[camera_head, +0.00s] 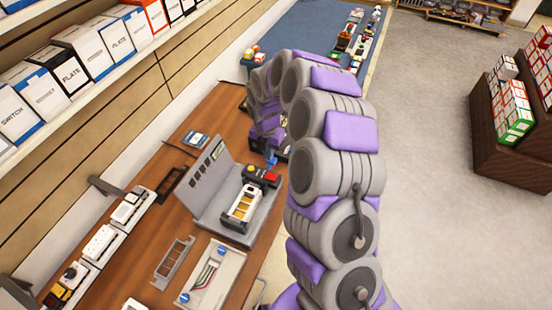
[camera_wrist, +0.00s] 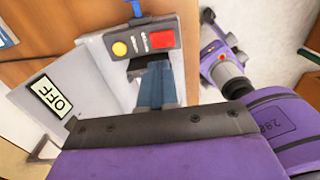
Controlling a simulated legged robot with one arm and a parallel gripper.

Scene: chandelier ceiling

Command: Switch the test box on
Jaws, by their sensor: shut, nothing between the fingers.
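The test box (camera_head: 208,190) is a grey unit with an upright back, standing on the wooden bench. An "OFF" label (camera_wrist: 49,95) shows on it in the wrist view. A dark control panel (camera_wrist: 130,43) has a yellow button (camera_wrist: 119,48) at its left and a red button (camera_wrist: 162,39) at its right, with small pale marks between them. In the head view the red button (camera_head: 271,176) is at the box's right end. My gripper (camera_wrist: 154,66), with blue fingers, is shut and empty. Its tips are close to the panel's near edge, below the red button; contact cannot be told. The gripper (camera_head: 271,158) is small in the head view.
A white-framed module (camera_head: 243,204) sits in the test box. A wiring plate (camera_head: 211,278) and a grey frame (camera_head: 174,262) lie in front. Sockets and switches (camera_head: 100,243) line the bench's left side. Boxed goods fill the wall shelf (camera_head: 95,75).

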